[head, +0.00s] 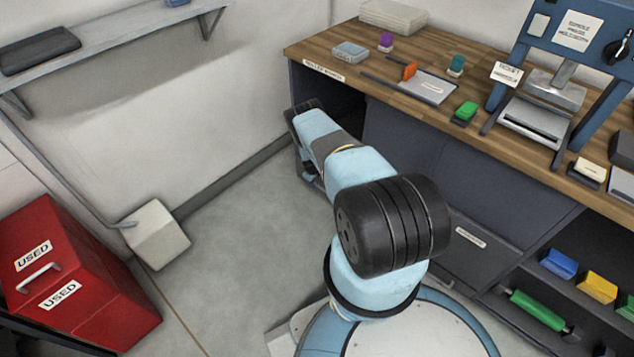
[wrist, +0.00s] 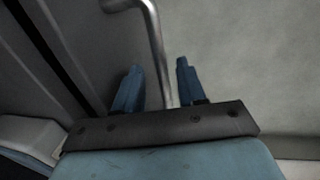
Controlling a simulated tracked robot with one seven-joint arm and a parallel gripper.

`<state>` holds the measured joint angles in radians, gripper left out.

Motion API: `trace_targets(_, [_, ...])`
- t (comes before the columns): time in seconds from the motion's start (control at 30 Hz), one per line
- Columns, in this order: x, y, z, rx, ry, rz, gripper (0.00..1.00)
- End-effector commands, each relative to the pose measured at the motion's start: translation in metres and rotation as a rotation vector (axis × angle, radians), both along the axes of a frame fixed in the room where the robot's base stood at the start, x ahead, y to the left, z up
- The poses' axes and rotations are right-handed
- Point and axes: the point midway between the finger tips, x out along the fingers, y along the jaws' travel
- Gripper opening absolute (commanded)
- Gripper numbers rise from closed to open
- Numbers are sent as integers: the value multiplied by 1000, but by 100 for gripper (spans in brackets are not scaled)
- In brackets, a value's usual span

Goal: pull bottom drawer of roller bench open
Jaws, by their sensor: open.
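The roller bench (head: 425,50) has a wooden top and dark grey fronts. A low drawer front (head: 482,258) with a white label shows to the right of my arm; my arm hides part of the fronts, so I cannot tell which drawer is the bottom one. In the wrist view a bent metal bar handle (wrist: 152,35) runs down between the two blue fingers of my gripper (wrist: 158,78). The fingers are apart, one on each side of the bar, and are not clamped on it. In the head view my arm reaches toward the bench's left end.
A red bin (head: 95,285) marked USED stands at lower left, with a white block (head: 157,236) by the wall. The grey floor (head: 240,220) between them and the bench is clear. An open shelf with a green roller (head: 537,310) is at lower right.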

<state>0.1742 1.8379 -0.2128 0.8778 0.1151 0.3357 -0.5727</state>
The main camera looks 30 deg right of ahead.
Motion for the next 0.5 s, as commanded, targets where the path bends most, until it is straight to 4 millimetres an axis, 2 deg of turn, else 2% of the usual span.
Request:
trace_targets(0.27, [0, 0, -1, 0, 1, 0, 40])
trace_targets(0.5, [0, 0, -1, 1, 1, 0, 19])
